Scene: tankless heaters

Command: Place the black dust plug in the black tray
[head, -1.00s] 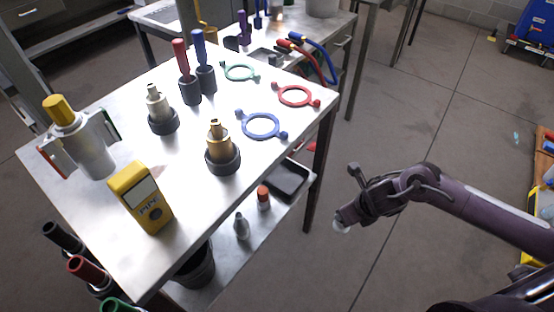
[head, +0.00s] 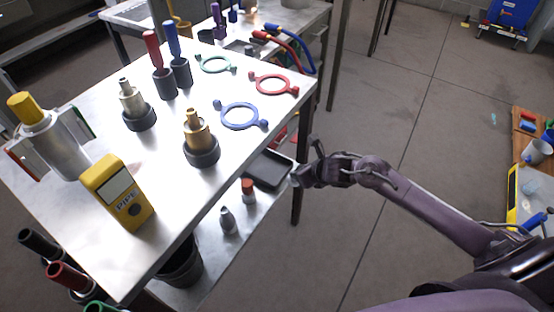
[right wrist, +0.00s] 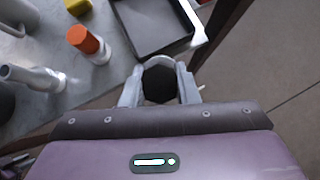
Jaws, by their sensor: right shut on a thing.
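The black dust plug (right wrist: 160,84) is between the fingers of my right gripper (right wrist: 160,78) in the right wrist view, and the gripper is shut on it. The black tray (right wrist: 150,30) lies just ahead of the gripper in that view, on the lower shelf. In the head view the tray (head: 268,169) is at the shelf's right end, and my right gripper (head: 297,178) is close to its right side. The plug cannot be made out in the head view. My left gripper is not in view.
An orange-capped bottle (head: 248,191) and a grey bottle (head: 228,220) stand on the lower shelf (head: 205,262) left of the tray. The upper tabletop (head: 200,200) overhangs part of the shelf. A table leg (head: 300,200) is near my right gripper.

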